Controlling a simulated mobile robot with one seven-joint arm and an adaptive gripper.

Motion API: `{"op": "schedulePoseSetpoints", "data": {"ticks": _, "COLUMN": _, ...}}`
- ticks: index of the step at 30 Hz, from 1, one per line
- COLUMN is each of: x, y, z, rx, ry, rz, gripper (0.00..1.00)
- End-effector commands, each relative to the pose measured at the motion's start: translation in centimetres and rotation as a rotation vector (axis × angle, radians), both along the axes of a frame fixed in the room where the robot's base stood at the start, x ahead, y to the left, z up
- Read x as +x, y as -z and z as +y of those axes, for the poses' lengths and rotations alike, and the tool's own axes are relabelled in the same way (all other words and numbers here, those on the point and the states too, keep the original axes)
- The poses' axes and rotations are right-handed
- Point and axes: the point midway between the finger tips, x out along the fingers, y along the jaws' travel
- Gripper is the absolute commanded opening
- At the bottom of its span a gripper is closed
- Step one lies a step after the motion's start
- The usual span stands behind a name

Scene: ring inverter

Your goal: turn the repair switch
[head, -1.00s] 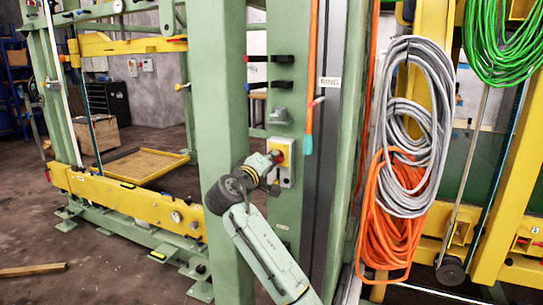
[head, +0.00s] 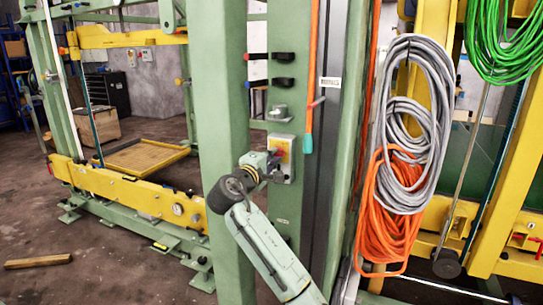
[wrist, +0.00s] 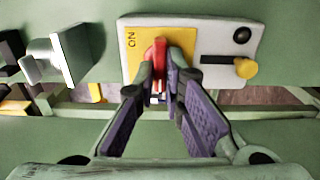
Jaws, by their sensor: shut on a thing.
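The repair switch is a red handle (wrist: 160,52) on a yellow plate marked "ON" (wrist: 136,60), set in a pale panel (wrist: 207,30). In the wrist view the panel appears turned sideways. My gripper (wrist: 166,76) has its two purple-padded fingers on either side of the red handle, shut on it. In the head view the switch panel (head: 287,173) is on the green post, with the yellow and red of the switch (head: 281,147) near its top. My gripper (head: 272,164) meets it from the left, partly covering it.
A grey knob (head: 279,112) and black handles (head: 283,82) are on the post above the switch. Grey cable (head: 410,120) and orange cable (head: 392,225) loops hang farther right. A thick green column (head: 222,130) stands left of the switch.

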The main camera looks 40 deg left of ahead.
Motion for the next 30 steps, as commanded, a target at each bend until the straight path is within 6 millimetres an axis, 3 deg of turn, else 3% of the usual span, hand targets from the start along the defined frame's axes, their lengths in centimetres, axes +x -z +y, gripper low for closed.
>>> {"op": "schedulePoseSetpoints", "data": {"ticks": 10, "x": 0.0, "y": 0.07, "z": 0.01, "rx": -0.004, "ry": 0.0, "rz": 0.0, "gripper": 0.0}}
{"op": "schedulePoseSetpoints", "data": {"ticks": 11, "x": 0.0, "y": 0.08, "z": 0.01, "rx": -0.004, "ry": 0.0, "rz": 0.0, "gripper": 0.12}}
{"op": "schedulePoseSetpoints", "data": {"ticks": 19, "x": 0.0, "y": 0.04, "z": 0.01, "rx": -0.003, "ry": 0.0, "rz": -0.001, "gripper": 0.3}}
{"op": "schedulePoseSetpoints", "data": {"ticks": 30, "x": -0.5, "y": 0.05, "z": -0.07, "rx": -0.002, "ry": -0.001, "rz": 0.0, "gripper": 0.3}}
